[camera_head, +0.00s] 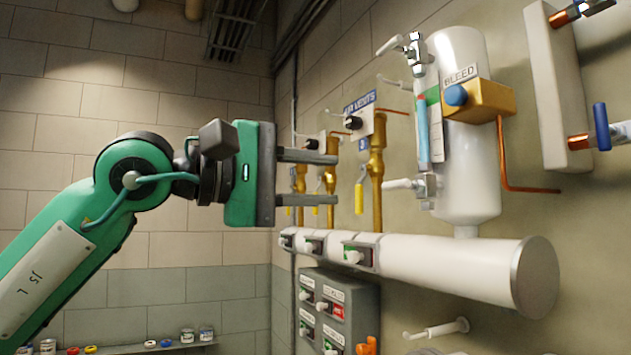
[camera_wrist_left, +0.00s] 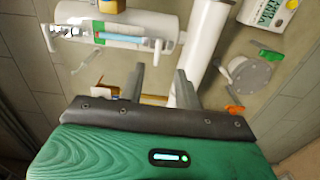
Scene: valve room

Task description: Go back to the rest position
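My left gripper (camera_head: 322,178) is green with two dark grey fingers. It reaches in from the left and points right, toward the piping on the wall. Its fingers are apart with nothing between them. In the left wrist view the two fingers (camera_wrist_left: 158,85) also stand apart and empty, with the white pipe behind them. From the head view I cannot tell whether the fingertips touch the valves behind. My right gripper is in neither view.
A white cylinder (camera_head: 468,165) with a brass BLEED block (camera_head: 485,100) stands right of the gripper. Brass valves with yellow handles (camera_head: 359,195) are just beyond the fingers. A white manifold pipe (camera_head: 450,265) runs below, above a grey switch panel (camera_head: 338,310).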

